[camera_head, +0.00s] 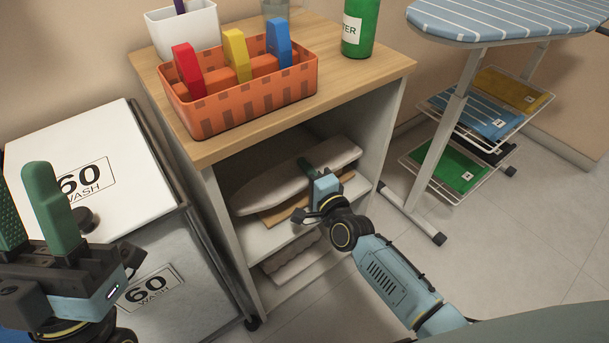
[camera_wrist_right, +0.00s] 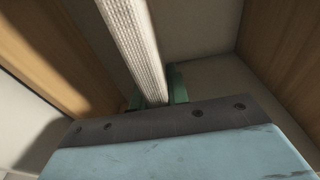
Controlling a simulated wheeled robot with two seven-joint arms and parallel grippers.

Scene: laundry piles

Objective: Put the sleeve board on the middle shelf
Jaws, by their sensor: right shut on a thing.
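The sleeve board (camera_head: 268,191), pale grey and long with a rounded end, is inside the cabinet, above the middle shelf (camera_head: 262,240). It lies roughly level over a flat brown piece (camera_head: 283,213); I cannot tell whether it rests on it. My right gripper (camera_head: 312,172) reaches into the open front and is shut on the board's near edge. In the right wrist view the board's pale edge (camera_wrist_right: 135,45) runs between the green fingers (camera_wrist_right: 158,88). My left gripper (camera_head: 30,205) is open and empty at the far left, its green fingers apart.
The cabinet's wooden top (camera_head: 345,75) carries an orange basket (camera_head: 245,112), a white bin (camera_head: 185,32) and a green bottle (camera_head: 359,25). A folded pale item (camera_head: 292,264) lies on the lower shelf. White wash bins (camera_head: 80,160) stand left, an ironing board (camera_head: 500,22) right.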

